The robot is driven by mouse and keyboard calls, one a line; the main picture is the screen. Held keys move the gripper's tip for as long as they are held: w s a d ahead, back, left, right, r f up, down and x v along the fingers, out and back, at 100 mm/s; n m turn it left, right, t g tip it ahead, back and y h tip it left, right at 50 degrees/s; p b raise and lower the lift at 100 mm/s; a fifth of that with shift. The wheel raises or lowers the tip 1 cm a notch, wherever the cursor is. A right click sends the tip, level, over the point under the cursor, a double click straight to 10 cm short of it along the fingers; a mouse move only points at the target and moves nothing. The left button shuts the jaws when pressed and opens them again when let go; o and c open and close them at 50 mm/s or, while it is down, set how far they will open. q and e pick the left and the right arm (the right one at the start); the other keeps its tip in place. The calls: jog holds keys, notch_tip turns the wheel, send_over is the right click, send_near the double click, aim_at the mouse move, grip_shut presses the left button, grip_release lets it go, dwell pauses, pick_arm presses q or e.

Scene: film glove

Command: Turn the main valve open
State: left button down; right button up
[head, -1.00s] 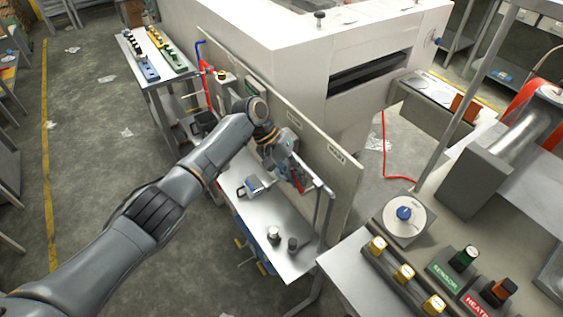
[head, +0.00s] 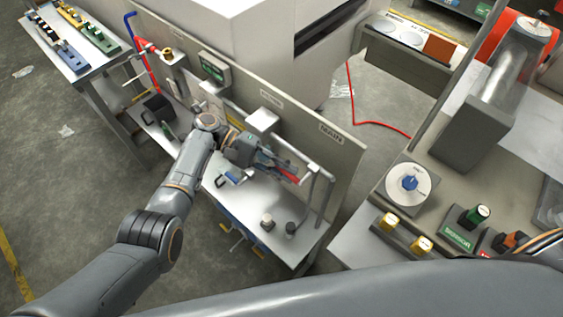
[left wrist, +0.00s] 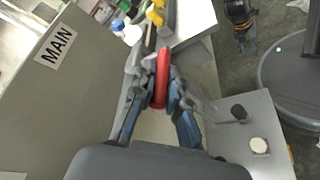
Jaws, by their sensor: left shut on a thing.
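The main valve's red handle (head: 292,179) shows at the pipework in front of the grey panel. In the left wrist view the red handle (left wrist: 161,80) stands between my left fingers, beside the "MAIN" label (left wrist: 56,46) on the panel. My left gripper (head: 284,172) is shut on this handle; the fingers also show in the left wrist view (left wrist: 160,100). The valve body is mostly hidden by the gripper. What looks like my right gripper (left wrist: 246,42) shows small at the top of the left wrist view, away from the valve; its jaw state is unclear.
A metal bench (head: 262,200) below the panel carries a blue-handled item (head: 233,178) and two small knobs (head: 278,225). A grey pipe (head: 327,190) rises right of the handle. A console with a blue dial (head: 409,183) stands at right. Open floor lies left.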

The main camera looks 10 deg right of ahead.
pick_arm(q)
jog(key=shift+f+g+h+b, duration=0.2)
jog(key=shift+g+h+b, duration=0.1)
jog(key=shift+b, duration=0.15)
jog(key=c, duration=1.3)
grip_release()
jog(key=shift+c, duration=0.2)
jog(key=shift+w+a, duration=0.1)
jog(key=v, duration=0.7)
jog(key=shift+w+a, duration=0.15)
